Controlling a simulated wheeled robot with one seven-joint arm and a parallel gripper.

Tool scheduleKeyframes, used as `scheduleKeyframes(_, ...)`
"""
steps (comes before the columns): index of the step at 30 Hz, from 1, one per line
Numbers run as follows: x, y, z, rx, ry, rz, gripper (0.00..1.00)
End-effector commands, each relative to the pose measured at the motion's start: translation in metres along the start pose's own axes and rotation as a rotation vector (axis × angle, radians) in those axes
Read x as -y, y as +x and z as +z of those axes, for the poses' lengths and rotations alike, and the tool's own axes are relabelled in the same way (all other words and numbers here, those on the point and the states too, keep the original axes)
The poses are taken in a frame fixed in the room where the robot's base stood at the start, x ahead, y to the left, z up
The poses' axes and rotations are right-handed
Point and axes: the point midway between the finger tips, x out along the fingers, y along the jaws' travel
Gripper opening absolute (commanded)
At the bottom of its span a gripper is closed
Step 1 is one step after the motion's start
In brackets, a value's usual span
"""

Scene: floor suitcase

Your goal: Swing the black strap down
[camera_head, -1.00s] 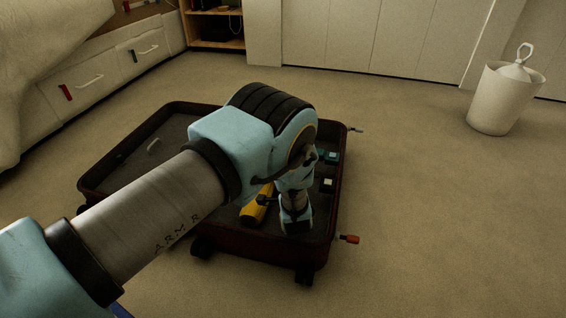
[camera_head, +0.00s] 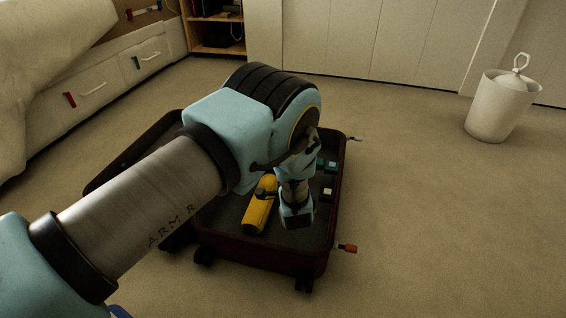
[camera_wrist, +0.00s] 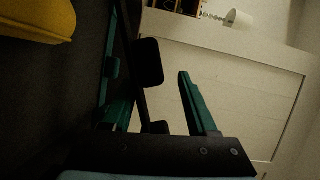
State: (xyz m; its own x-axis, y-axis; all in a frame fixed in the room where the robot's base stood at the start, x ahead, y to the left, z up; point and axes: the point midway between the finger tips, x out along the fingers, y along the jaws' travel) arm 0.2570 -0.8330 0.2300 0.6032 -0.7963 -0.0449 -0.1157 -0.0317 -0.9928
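An open dark-red suitcase (camera_head: 270,252) lies on the floor. A short dark strap-like piece (camera_head: 354,139) sticks out from its far right corner; I cannot tell for sure that this is the black strap. In the wrist view, a black rounded piece (camera_wrist: 148,62) on a thin dark bar shows just beyond and between my fingertips; it may be the strap. My gripper (camera_wrist: 158,90) has two teal fingers standing apart, and I see no contact with the black piece. In the head view, my wrist points down into the suitcase's right half and the fingertips are hidden.
A yellow object (camera_head: 259,206) lies in the suitcase beside my wrist, with small teal and white pieces (camera_head: 328,180) to the right. A red-ended piece (camera_head: 347,248) sticks out at the near right. A white bin (camera_head: 501,106) stands far right.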

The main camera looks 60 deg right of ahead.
Motion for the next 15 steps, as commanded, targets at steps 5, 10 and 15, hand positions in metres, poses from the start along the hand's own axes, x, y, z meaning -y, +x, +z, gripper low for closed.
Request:
scheduleKeyframes(5, 0.029, -0.001, -0.004, 0.000, 0.000, 0.000, 0.57)
scheduleKeyframes(10, 0.036, -0.002, -0.004, 0.000, 0.001, 0.001, 0.57)
scheduleKeyframes(15, 0.036, -0.002, -0.004, 0.000, 0.001, 0.001, 0.57)
